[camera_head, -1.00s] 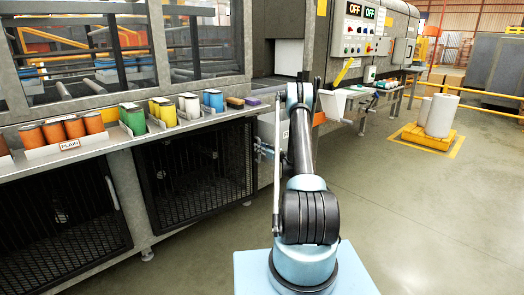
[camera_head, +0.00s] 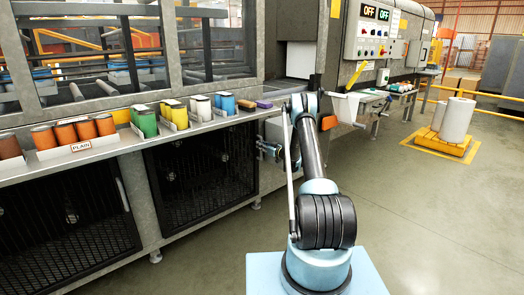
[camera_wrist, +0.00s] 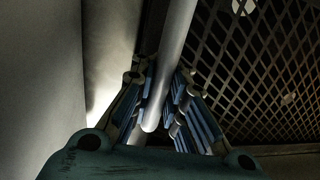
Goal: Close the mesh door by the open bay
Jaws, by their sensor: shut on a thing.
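In the wrist view my gripper (camera_wrist: 162,95) has its two fingers on either side of a grey round bar handle (camera_wrist: 172,50) and is shut on it. The dark mesh door (camera_wrist: 265,65) fills the right of that view, beside the bar. In the head view my gripper (camera_head: 268,150) is low at the right end of the counter front, by the right edge of the right mesh panel (camera_head: 205,175). The handle there is hidden by the gripper and too small to make out. I cannot tell how far this door stands open.
A left mesh panel (camera_head: 65,225) with an upright handle (camera_head: 122,193) is beside it. Several coloured cans, such as a green can (camera_head: 146,122), stand on the counter (camera_head: 105,145) above. A yellow pallet (camera_head: 443,142) with white rolls stands at right. The floor (camera_head: 420,215) at right is open.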

